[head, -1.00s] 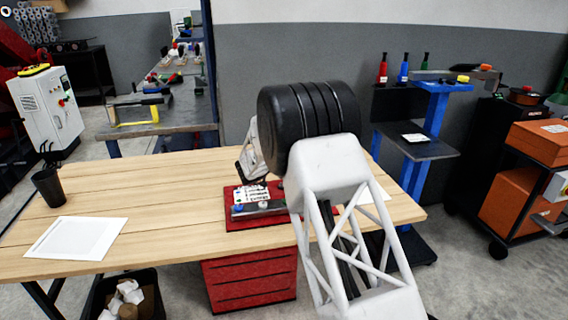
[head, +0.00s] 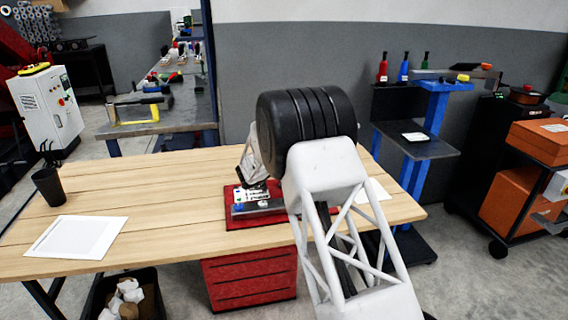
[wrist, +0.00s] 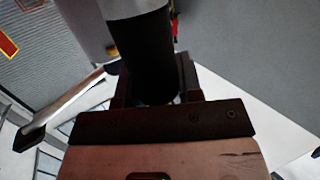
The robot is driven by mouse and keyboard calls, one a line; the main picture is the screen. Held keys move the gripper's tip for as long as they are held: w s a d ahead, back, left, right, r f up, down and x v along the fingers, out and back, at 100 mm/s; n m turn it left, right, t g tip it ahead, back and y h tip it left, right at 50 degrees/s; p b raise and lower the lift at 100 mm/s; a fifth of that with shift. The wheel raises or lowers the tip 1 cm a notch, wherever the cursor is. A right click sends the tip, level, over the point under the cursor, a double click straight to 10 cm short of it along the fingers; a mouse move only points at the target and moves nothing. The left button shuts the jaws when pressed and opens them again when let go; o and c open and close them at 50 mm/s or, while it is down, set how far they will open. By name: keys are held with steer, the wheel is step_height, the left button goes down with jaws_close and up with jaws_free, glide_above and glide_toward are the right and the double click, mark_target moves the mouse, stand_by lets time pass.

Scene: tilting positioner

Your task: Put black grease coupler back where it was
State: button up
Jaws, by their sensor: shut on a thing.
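In the wrist view a black cylinder, which looks like the black grease coupler (wrist: 146,60), stands between the jaws of my gripper (wrist: 155,92), with a pale grey part at its upper end. My gripper is shut on it. In the head view my arm hides the gripper and the coupler. The red base (head: 238,219) on the wooden table carries a tilted plate (head: 256,208) with small white and blue pieces. My wrist is over or behind this fixture; the exact gap cannot be told.
A black cup (head: 47,187) and a white sheet (head: 78,236) lie on the left of the wooden table (head: 150,190). A blue stand (head: 412,165) with red, blue and green bottles is behind right. The middle left tabletop is clear.

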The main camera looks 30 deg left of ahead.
steer(key=shift+f, duration=0.1)
steer(key=o, duration=1.1)
steer(key=v, duration=0.8)
steer(key=r+v, duration=0.1)
steer(key=v, duration=0.3)
stand_by(0.5)
